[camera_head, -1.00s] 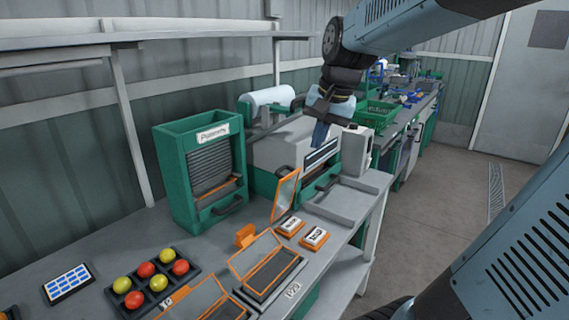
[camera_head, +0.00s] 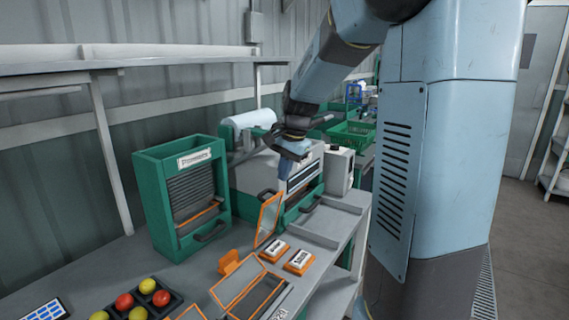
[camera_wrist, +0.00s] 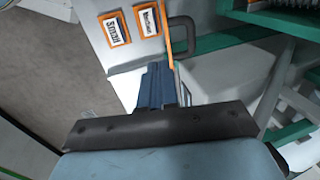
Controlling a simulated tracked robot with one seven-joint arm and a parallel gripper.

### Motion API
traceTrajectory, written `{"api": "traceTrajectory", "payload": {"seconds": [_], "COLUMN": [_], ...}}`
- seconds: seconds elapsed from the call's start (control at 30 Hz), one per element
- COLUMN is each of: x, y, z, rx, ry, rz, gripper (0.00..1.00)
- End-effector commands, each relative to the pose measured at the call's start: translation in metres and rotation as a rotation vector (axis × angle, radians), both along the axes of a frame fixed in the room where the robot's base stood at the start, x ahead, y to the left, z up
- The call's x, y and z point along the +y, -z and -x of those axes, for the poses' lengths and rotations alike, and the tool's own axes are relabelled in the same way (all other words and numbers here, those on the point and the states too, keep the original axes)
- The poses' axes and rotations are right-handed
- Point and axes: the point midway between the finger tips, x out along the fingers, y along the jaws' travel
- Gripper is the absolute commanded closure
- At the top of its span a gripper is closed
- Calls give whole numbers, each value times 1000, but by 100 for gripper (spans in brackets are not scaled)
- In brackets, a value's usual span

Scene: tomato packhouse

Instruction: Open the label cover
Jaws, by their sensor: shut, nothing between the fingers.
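An orange-framed clear panel (camera_head: 268,218), which appears to be the label cover, stands steeply raised behind two label blocks on the bench. In the wrist view its orange edge (camera_wrist: 166,36) shows nearly edge-on, just beyond my fingertips. I cannot tell whether they touch it. The label blocks are white with orange rims; one (camera_wrist: 116,31) reads "Small", and the other (camera_wrist: 147,20) is beside it. My gripper (camera_head: 284,170) is shut and empty, blue fingers pointing down in front of the white machine (camera_head: 243,170). It also shows in the wrist view (camera_wrist: 157,70).
A green dispenser box (camera_head: 145,205) stands left of the machine. Orange-framed lids, one over a dark tray (camera_head: 262,300), and a tray of tomatoes (camera_head: 172,308) lie nearer. A shallow grey tray (camera_head: 335,215) lies right of the panel.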

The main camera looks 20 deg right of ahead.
Motion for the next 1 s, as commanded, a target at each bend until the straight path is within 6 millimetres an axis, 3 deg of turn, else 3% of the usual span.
{"api": "traceTrajectory", "payload": {"seconds": [0.27, 0.6, 1.0], "x": [7, 27, 28], "y": [49, 59, 60], "z": [-8, -37, -39], "rx": [5, 1, 0], "ry": [-2, -2, -1], "rz": [0, 0, 0], "gripper": [100, 100, 100]}}
